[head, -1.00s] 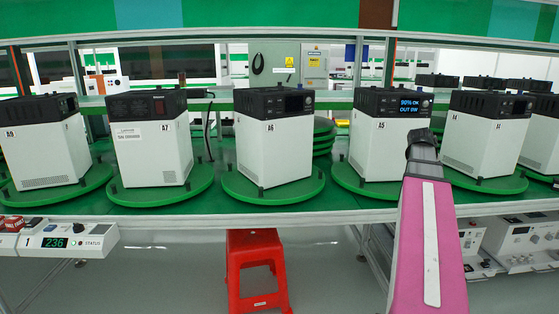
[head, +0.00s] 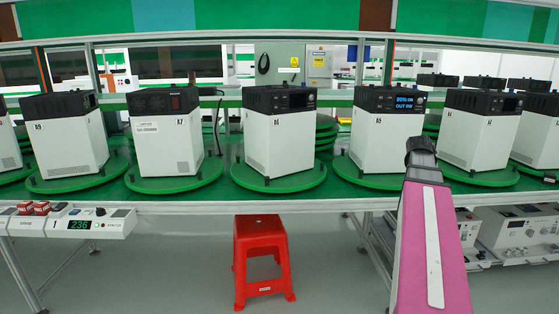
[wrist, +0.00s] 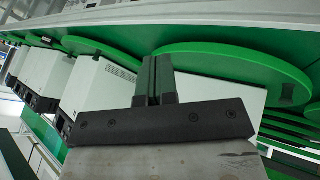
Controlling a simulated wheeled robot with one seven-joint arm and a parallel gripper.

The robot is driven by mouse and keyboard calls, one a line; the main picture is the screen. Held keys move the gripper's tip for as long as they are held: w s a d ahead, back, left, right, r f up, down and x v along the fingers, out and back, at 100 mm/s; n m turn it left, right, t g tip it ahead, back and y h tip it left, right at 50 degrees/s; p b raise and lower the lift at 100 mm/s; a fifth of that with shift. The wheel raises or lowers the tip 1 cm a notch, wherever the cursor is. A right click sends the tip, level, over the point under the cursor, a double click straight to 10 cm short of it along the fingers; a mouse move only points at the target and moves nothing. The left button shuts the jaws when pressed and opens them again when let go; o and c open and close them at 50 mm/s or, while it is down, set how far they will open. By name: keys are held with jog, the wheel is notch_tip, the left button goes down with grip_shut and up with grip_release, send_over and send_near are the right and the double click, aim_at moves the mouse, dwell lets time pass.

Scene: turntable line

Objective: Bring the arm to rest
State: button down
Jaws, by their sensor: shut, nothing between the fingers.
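My arm shows at the right in the head view, with a pink link and a dark end (head: 421,150) in front of the unit labelled A5 (head: 378,142). In the head view the fingers cannot be made out. In the wrist view my gripper (wrist: 154,68) has its two dark fingers together with nothing between them. Behind the fingers, the wrist view shows tilted white units (wrist: 100,95) and green round turntables (wrist: 240,62). I cannot tell how near the fingertips are to them.
A row of white and black units, including A6 (head: 280,140) and A7 (head: 165,145), stands on green turntables along the bench. A5's display is lit. A red stool (head: 262,255) stands below the bench. A meter box (head: 80,224) sits at the left. Grey floor is open around the stool.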

jog(key=s+a+f+n+g+y, duration=0.1)
jog(key=s+a+f+g+y, duration=0.2)
jog(key=a+f, duration=1.7)
jog(key=s+a+f+y, duration=0.1)
jog(key=s+a+f, duration=0.4)
jog(key=a+f, duration=0.1)
jog(key=s+a+f+g+y, duration=0.1)
jog(key=s+a+f, duration=0.4)
jog(key=a, duration=0.4)
jog(key=shift+s+f+y, duration=0.25)
jog(key=shift+f+y, duration=0.05)
jog(key=shift+f, duration=0.6)
